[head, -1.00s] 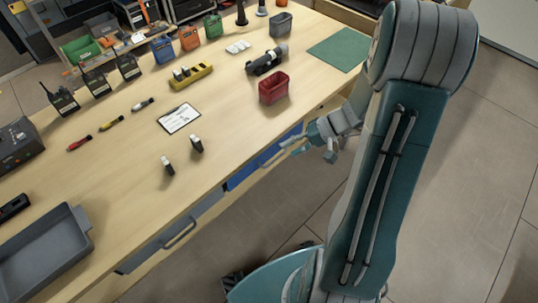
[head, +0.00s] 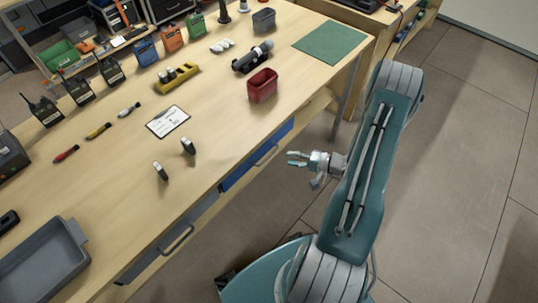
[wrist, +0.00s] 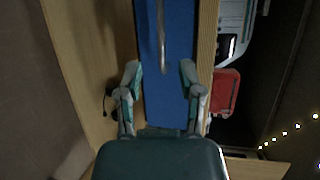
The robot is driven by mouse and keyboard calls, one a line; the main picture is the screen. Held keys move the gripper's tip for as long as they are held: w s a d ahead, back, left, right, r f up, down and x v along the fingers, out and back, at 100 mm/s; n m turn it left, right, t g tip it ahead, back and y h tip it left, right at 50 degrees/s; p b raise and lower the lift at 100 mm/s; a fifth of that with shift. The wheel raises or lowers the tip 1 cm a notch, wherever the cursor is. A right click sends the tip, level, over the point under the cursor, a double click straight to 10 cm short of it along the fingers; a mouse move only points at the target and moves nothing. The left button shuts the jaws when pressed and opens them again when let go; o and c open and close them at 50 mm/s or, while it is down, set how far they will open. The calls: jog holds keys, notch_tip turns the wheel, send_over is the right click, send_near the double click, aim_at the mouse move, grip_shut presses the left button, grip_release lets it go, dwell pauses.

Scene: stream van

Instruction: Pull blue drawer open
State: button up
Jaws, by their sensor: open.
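The blue drawer (head: 236,177) is under the front edge of the wooden table, right of a grey drawer. Its front looks flush with the table front, and it has a bar handle (head: 266,155). My gripper (head: 291,159) is open and empty, just right of this handle in the head view, with its fingers pointing toward the drawer. In the wrist view the blue front (wrist: 182,45) fills the middle. The handle (wrist: 162,35) is a pale upright bar between and beyond my open fingers (wrist: 160,72). A gap to the handle shows in the head view.
The grey drawer (head: 166,236) has its own handle. On the tabletop stand a red bin (head: 262,85), a grey tray (head: 40,265), a clipboard (head: 168,121) and several radios and tools. The floor (head: 460,150) right of the table is clear.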

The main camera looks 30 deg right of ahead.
aim_at(270, 154)
jog(key=x, duration=0.8)
jog(key=shift+a, duration=0.1)
grip_shut()
